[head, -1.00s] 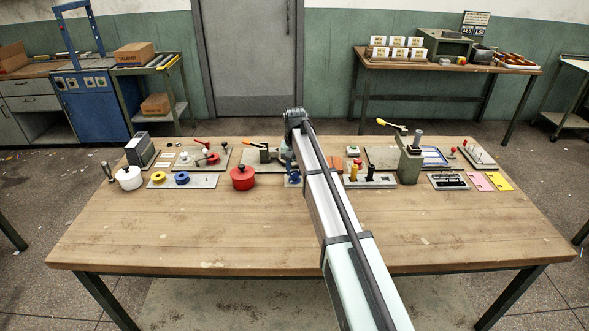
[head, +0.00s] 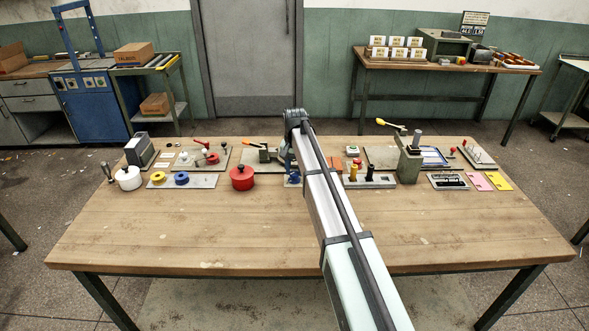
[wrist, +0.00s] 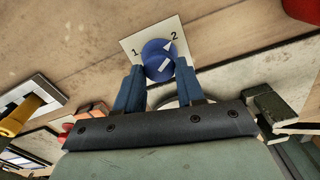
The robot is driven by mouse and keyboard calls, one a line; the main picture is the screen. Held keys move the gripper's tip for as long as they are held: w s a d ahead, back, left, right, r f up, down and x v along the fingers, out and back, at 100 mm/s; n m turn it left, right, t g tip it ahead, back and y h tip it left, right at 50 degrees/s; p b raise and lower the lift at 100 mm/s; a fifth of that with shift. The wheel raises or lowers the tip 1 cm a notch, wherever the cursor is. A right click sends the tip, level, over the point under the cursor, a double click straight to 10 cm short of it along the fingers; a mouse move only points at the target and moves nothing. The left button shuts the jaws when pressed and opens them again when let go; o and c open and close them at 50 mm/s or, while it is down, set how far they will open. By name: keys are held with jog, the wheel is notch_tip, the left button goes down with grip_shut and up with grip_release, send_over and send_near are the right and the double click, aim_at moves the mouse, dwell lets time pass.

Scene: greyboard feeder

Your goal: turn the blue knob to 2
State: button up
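The blue knob (wrist: 155,72) sits on a small cream plate (wrist: 139,40) marked 1 and 2 in the wrist view. White marks show on its top; the wedge-shaped one points up and right, close to the 2. My gripper (wrist: 159,67) has its two blue fingers on opposite sides of the knob, apparently touching it. The lower side of the knob is partly hidden between the fingers. In the head view my gripper (head: 292,178) is down at the back middle of the table, and my arm hides most of the plate.
A red pot (head: 242,178) stands left of my gripper. A plate with yellow and black pegs (head: 370,180) and a grey-green lever press (head: 409,165) stand to the right. The front of the wooden table (head: 200,235) is clear.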

aim_at(295, 172)
jog(key=o, duration=0.4)
jog(key=shift+c, duration=0.2)
notch_tip(295, 172, up, 14)
dwell(0.5)
jog(key=shift+f, duration=0.1)
